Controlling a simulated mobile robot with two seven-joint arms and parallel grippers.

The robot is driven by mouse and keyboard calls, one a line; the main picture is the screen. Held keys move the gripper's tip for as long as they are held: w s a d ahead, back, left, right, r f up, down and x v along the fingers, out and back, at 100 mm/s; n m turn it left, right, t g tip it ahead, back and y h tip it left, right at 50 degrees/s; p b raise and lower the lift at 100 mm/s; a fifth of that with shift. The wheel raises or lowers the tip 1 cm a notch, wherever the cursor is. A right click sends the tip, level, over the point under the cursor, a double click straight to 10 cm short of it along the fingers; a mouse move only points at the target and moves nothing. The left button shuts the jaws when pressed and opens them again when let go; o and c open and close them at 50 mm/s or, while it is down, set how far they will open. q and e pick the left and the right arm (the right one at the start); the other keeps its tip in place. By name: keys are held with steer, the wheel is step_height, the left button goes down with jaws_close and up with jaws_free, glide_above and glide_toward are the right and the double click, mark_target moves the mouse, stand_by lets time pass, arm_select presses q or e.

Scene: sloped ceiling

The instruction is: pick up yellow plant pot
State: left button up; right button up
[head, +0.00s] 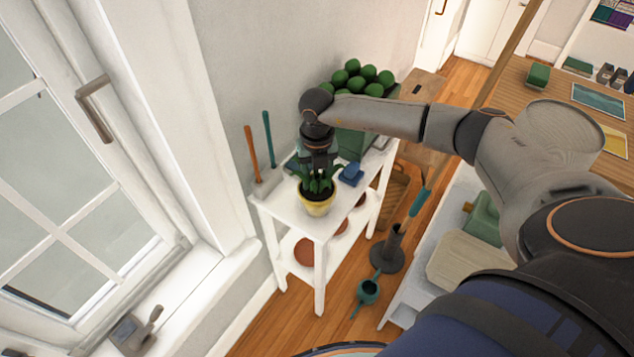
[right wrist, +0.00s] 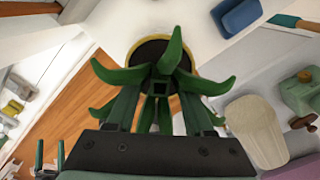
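The yellow plant pot (head: 317,208) stands upright at the near end of the white shelf's top (head: 283,207), with a green leafy plant (head: 318,184) in it. My right gripper (head: 319,168) is above the pot, pointing down at the plant. In the right wrist view the pot's rim and dark soil (right wrist: 152,50) lie beyond the fingertips. The two fingers of my right gripper (right wrist: 160,95) are apart, with plant leaves between and around them. They do not appear closed on the pot. My left gripper is not in view.
A blue object (head: 351,174) and a green crate (head: 353,143) of round green things stand behind the pot. Hand tools with orange and teal handles (head: 268,138) stand at its left. A window (head: 70,190) is on the left.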

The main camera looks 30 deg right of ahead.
jaws_close()
steer(key=shift+w+r, duration=0.1)
stand_by(1.0)
